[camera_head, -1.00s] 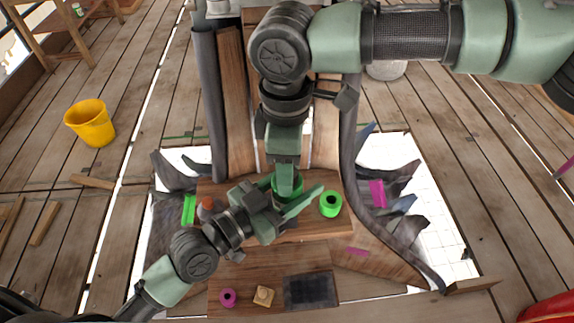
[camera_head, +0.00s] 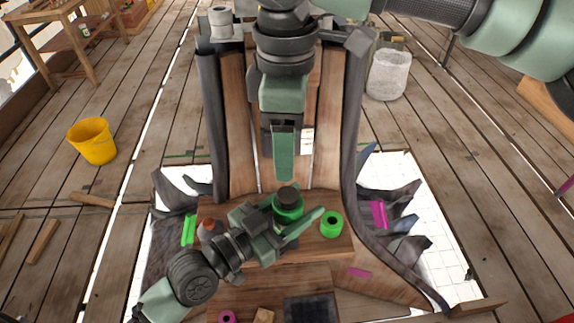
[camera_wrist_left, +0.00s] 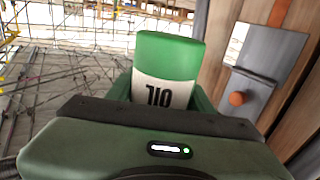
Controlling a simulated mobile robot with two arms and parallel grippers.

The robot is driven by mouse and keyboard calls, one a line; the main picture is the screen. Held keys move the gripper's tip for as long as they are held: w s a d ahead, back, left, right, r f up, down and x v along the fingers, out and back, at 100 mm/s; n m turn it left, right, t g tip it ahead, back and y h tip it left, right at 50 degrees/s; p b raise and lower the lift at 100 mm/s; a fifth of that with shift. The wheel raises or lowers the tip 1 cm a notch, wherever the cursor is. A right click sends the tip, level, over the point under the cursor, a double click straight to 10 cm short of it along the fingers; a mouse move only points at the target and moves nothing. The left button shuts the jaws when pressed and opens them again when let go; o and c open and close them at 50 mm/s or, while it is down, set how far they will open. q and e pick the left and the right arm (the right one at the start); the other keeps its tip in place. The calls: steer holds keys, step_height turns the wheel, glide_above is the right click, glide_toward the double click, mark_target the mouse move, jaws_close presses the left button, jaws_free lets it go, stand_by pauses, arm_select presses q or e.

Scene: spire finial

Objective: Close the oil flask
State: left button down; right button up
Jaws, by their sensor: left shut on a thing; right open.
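My left gripper (camera_head: 298,220) is shut around the flask's body. In the left wrist view the flask (camera_wrist_left: 168,60) shows green with a white label reading OIL, upside down in the picture.
A green ring-shaped thing (camera_head: 331,224) stands on the shelf right of the flask. An orange-topped item (camera_head: 209,228) is to the left. Tall curved side pieces (camera_head: 352,130) flank the shelf. A magenta ring (camera_head: 227,317) and a dark pad (camera_head: 308,309) lie lower down.

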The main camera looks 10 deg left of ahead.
steer(key=shift+r, duration=0.75)
steer(key=shift+f, duration=0.1)
